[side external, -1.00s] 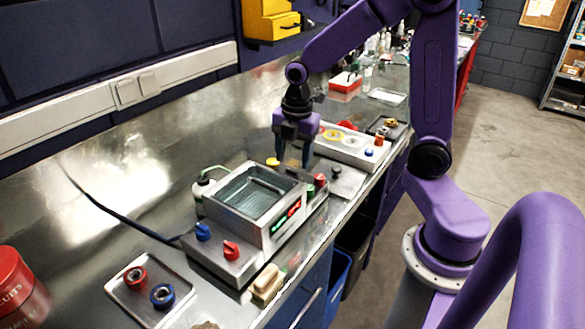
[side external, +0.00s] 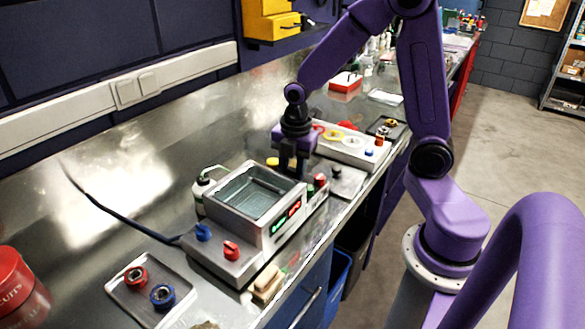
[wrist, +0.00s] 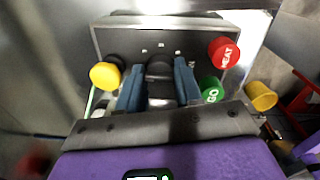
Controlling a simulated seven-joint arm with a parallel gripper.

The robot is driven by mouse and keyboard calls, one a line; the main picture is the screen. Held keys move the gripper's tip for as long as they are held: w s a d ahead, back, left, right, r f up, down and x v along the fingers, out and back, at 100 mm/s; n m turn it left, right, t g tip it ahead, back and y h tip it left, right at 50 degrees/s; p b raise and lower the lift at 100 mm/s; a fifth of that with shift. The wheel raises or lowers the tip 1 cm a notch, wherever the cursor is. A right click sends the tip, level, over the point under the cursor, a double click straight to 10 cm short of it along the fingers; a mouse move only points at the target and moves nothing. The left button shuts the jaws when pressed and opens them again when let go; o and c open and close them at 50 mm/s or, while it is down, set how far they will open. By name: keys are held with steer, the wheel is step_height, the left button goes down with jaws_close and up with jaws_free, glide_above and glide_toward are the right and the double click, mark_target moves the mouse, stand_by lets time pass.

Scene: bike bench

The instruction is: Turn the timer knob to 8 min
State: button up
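A black knob (wrist: 160,70) sits on the grey control panel (wrist: 125,38) in the wrist view, between a yellow knob (wrist: 104,76) and the red HEAT (wrist: 224,52) and green GO (wrist: 210,88) buttons. My gripper (wrist: 159,82) is down at the panel, with its two blue fingers on either side of the black knob. The fingers look open with little gap to the knob; contact cannot be told. In the side view, my gripper (side external: 292,168) hides the knob. The knob's pointer and the scale marks are too small or covered to read.
A grey bath unit (side external: 268,236) with lit displays stands just left of my gripper. A white tray with coloured rings (side external: 350,148) lies behind it. A blue knob (side external: 203,232) and red knob (side external: 231,250) are on the bath's base. A small tray (side external: 125,292) lies front left.

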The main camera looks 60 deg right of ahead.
steer(key=shift+s+m, duration=0.1)
steer(key=shift+m, duration=0.2)
steer(key=m, duration=1.1)
steer(key=shift+a+h, duration=0.1)
steer(key=shift+h, duration=0.2)
steer(key=m, duration=0.6)
steer(key=shift+m+g, duration=0.4)
steer(key=m, duration=0.6)
steer(key=shift+a, duration=0.1)
steer(key=shift+m, duration=0.4)
